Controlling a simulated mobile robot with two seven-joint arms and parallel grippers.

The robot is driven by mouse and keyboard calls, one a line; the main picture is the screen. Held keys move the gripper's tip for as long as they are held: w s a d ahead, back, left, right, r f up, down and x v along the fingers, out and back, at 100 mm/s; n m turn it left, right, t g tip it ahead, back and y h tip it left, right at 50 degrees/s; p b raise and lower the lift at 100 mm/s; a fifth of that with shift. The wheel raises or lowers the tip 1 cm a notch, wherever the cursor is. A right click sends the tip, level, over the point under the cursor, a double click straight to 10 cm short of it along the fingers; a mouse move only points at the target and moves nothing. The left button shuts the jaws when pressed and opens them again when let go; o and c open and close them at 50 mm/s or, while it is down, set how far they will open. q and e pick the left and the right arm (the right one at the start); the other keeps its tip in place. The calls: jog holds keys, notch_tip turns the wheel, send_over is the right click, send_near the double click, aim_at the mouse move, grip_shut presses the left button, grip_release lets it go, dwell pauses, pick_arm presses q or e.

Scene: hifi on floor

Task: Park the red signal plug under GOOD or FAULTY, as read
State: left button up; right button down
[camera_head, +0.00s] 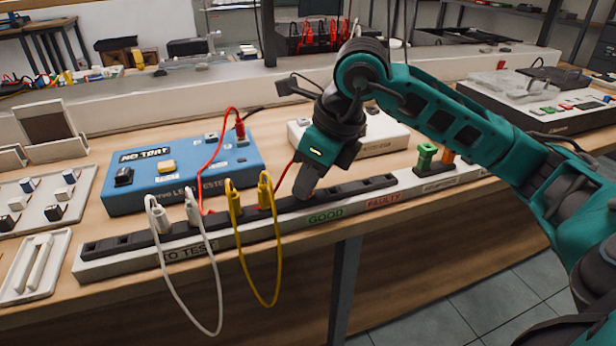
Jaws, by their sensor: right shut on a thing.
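My right gripper (307,182) points down at the long black slotted rack (352,188), just behind the green GOOD label (325,216). It is shut; the red signal plug in it is hidden by the fingers. A red lead (287,176) runs up to the gripper. The other red plug (240,131) stands in the blue tester (182,174). The orange-red FAULTY label (384,202) is right of GOOD. I cannot tell whether the held plug touches the rack. My left gripper is out of view.
White plugs (160,216) and yellow plugs (264,190) stand in the rack's left part, their leads hanging over the front edge. Green (426,156) and orange (447,156) pieces stand at the right. A white box (383,140) sits behind the gripper. Rack slots behind FAULTY look empty.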

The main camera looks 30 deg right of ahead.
jog(key=c, duration=1)
grip_release()
jog(key=p+v, duration=0.2)
jog(key=v, duration=0.4)
jog(key=w+p+v, duration=0.1)
jog(key=p+v, duration=0.2)
jog(key=v, duration=0.2)
jog(key=a+p+v, duration=0.1)
jog(key=p+v, duration=0.1)
jog(key=v, duration=0.4)
jog(key=shift+w+d+r+p, duration=0.15)
jog(key=shift+r+p, duration=0.2)
jog(key=shift+r, duration=0.25)
